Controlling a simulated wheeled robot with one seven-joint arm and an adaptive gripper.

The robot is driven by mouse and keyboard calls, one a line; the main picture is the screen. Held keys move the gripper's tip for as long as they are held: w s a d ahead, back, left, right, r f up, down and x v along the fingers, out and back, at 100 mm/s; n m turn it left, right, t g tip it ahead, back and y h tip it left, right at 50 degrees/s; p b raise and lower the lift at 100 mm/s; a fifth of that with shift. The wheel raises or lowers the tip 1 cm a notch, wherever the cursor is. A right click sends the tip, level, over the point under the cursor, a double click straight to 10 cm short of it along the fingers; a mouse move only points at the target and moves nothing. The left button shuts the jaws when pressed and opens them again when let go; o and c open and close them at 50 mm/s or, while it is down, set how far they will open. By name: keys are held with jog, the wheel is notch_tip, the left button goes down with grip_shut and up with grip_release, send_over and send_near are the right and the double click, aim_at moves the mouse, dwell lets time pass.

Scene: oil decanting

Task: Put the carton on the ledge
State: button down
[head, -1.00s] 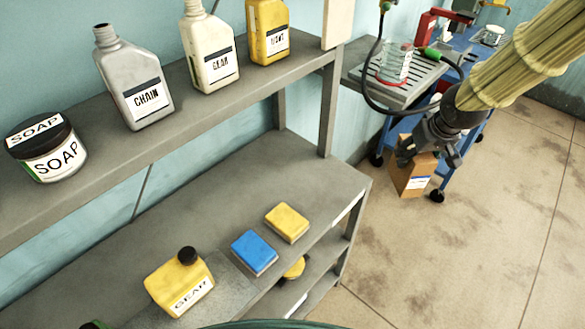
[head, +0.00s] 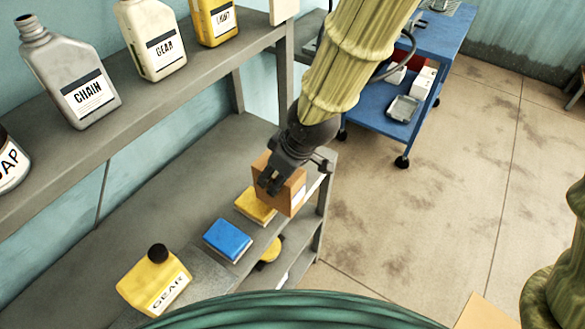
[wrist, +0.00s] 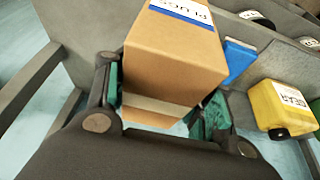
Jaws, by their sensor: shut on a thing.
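The brown cardboard carton (head: 293,197) is in my gripper (head: 282,180), which is shut on its sides. In the wrist view the carton (wrist: 172,62) sits between the two green-padded fingers, with a blue and white label reading PLUGS upside down. A raised grey shelf (head: 150,105) runs above the worktop. I cannot tell which surface is the ledge.
A blue sponge (head: 228,240) and a yellow GEAR jug (head: 155,281) are on the worktop near the carton. CHAIN (head: 70,75), GEAR (head: 152,38) and LIGHT (head: 216,20) bottles line the upper shelf. A blue cart (head: 430,45) stands behind. The worktop's back is clear.

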jog(key=w+d+f+p, duration=0.1)
jog(key=w+f+p, duration=0.1)
jog(key=w+p, duration=0.2)
jog(key=w+d+f+p, duration=0.2)
jog(key=w+f+p, duration=0.1)
jog(key=w, duration=0.8)
jog(key=shift+p, duration=0.4)
jog(key=shift+f, duration=0.1)
jog(key=shift+f, duration=0.15)
jog(key=c, duration=0.6)
grip_release()
jog(key=shift+o, duration=0.2)
jog(key=shift+r, duration=0.25)
jog(key=b+v, duration=0.3)
jog(key=v, duration=0.9)
